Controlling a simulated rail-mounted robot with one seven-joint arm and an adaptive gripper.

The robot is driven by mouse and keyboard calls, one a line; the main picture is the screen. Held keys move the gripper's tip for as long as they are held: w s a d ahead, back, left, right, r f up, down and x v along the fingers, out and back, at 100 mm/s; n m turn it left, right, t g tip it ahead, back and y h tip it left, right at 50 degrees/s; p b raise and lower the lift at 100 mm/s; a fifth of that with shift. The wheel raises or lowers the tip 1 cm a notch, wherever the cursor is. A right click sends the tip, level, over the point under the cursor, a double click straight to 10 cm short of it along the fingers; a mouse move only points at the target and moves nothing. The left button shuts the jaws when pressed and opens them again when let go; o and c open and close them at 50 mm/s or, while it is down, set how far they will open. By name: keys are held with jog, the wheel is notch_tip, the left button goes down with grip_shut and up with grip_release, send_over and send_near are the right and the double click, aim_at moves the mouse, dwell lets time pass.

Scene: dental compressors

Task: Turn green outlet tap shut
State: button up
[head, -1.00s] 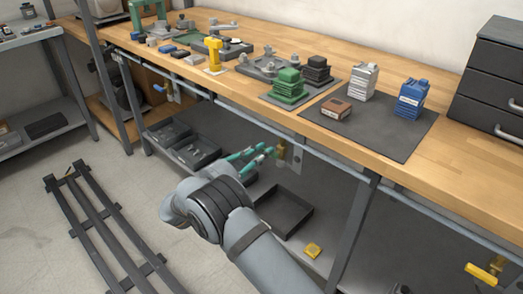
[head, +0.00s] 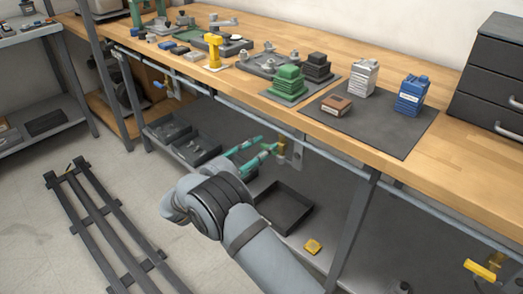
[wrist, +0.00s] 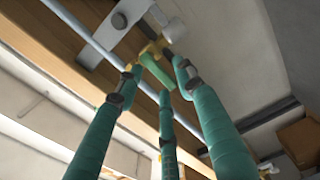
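The outlet tap shows in the wrist view as a yellow brass body (wrist: 152,48) with a green handle (wrist: 157,70), fixed below the bench edge. In the head view the brass tap body (head: 281,147) is under the front rail, and its green handle is hard to tell from my teal fingers. My gripper (wrist: 160,86) has its three fingers spread, with the green handle between and just beyond the tips. In the head view my gripper (head: 266,147) reaches up to the tap from the left. Whether any finger touches the handle I cannot tell.
A grey rail (head: 228,104) runs along the bench front above the tap. A bench leg (head: 352,228) stands to the right. A blue-handled tap (head: 161,87) is to the left, a yellow-handled tap (head: 482,269) at lower right. An open black tray (head: 285,208) lies on the shelf below.

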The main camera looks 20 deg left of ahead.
jog(key=shift+s, duration=0.1)
jog(key=v, duration=1.1)
jog(key=shift+s, duration=0.4)
jog(key=shift+w+a, duration=0.1)
jog(key=x, duration=1.1)
jog(key=shift+w, duration=0.4)
jog(key=shift+s, duration=0.1)
